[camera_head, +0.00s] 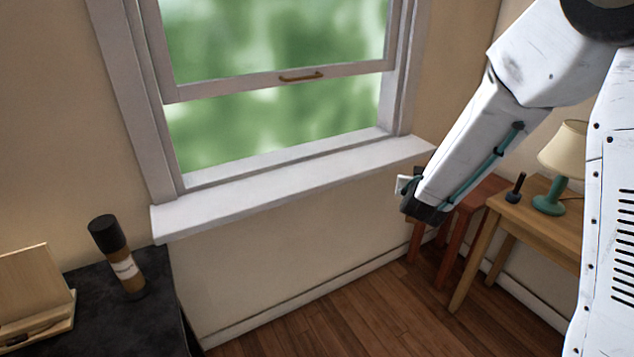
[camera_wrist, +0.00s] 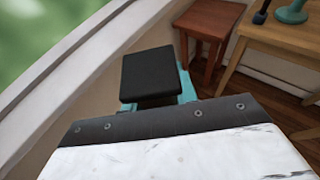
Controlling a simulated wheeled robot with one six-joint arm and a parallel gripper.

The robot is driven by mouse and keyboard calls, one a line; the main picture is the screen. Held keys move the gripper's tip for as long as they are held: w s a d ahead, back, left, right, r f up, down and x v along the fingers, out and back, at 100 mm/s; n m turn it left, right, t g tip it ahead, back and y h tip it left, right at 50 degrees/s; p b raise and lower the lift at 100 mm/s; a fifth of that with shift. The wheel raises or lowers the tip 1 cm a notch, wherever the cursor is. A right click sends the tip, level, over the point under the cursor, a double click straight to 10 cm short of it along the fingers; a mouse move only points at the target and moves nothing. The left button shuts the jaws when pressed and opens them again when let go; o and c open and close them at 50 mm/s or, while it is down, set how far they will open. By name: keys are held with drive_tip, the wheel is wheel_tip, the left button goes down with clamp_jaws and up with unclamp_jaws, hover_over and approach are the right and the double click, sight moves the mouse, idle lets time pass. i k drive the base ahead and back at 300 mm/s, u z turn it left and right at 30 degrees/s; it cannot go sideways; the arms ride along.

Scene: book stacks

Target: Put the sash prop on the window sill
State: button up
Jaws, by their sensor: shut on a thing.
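My gripper (camera_head: 410,186) hangs just off the right end of the white window sill (camera_head: 290,188), near the wall. Its teal fingers (camera_wrist: 187,88) show in the wrist view on either side of a flat-faced black block. This block is taken as the sash prop (camera_wrist: 150,73); the gripper is shut on it. In the head view my wrist mostly hides the block, so its full shape cannot be told. The sill also shows in the wrist view (camera_wrist: 75,75), left of the block. The sill is bare along its length.
The raised sash (camera_head: 280,86) has a brass handle above an open gap. A reddish stool (camera_head: 478,195) and a wooden table (camera_head: 540,208) with a lamp (camera_head: 562,155) stand right. A dark cabinet (camera_head: 95,300) with a black-capped bottle (camera_head: 120,260) stands left.

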sight(222, 201)
drive_tip(key=z, duration=1.5)
drive_tip(key=i, duration=0.75)
drive_tip(key=u, duration=2.55)
